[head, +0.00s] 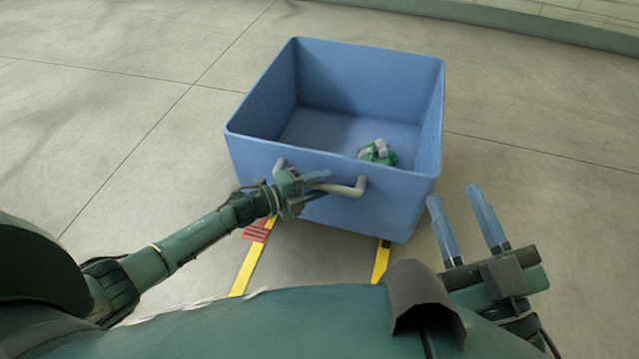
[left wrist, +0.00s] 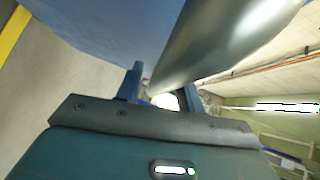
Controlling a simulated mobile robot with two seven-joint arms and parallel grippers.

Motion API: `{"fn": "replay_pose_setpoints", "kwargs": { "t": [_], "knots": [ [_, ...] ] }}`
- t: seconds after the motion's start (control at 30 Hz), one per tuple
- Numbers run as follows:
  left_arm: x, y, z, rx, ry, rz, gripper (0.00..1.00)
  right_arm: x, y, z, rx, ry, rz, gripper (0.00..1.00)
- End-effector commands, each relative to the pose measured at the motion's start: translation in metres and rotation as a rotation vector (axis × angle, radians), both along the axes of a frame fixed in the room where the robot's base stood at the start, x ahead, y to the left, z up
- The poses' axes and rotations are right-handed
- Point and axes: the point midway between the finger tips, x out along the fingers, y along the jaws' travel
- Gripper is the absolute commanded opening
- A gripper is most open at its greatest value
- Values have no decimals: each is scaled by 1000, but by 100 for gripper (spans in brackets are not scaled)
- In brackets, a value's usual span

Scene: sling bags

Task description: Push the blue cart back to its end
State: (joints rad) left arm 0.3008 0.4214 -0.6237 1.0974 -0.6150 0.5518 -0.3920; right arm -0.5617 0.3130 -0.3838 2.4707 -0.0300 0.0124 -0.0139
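The blue cart (head: 330,180) is an open-topped box in the middle of the head view, standing on the floor at a slight angle. A pale grey handle (head: 348,188) sticks out from its near wall. My left gripper (head: 318,181) is at this handle, with its fingers on either side of the bar, and seems shut on it. In the left wrist view the shiny handle (left wrist: 215,40) runs between the fingers (left wrist: 162,92), and the blue cart wall (left wrist: 110,30) is beyond. My right gripper (head: 467,215) is open and empty, near the cart's near right corner.
A small green and white item (head: 377,152) lies inside the cart. Yellow floor strips (head: 250,262) (head: 381,262) run from under the cart towards me, with a red striped patch (head: 257,231) by the left one. The grey floor around is clear; a wall base (head: 500,20) runs along the back.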

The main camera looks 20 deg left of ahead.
Motion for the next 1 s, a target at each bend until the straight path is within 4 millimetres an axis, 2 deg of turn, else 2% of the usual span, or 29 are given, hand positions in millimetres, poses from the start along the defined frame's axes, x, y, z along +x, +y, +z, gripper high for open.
{"fn": "replay_pose_setpoints", "kwargs": {
  "t": [0.37,0.47,0.8,1.0],
  "knots": [
    [-5,4,1,1,1,-1,41,0,0,2,0,2,0,36],
    [-14,15,4,2,3,1,41,0,0,4,-3,17,-1,36],
    [-64,69,15,2,4,1,41,-3,-2,-3,-50,66,-33,36],
    [-83,90,18,1,1,0,41,-3,-4,-3,-74,56,-43,36]
  ]
}}
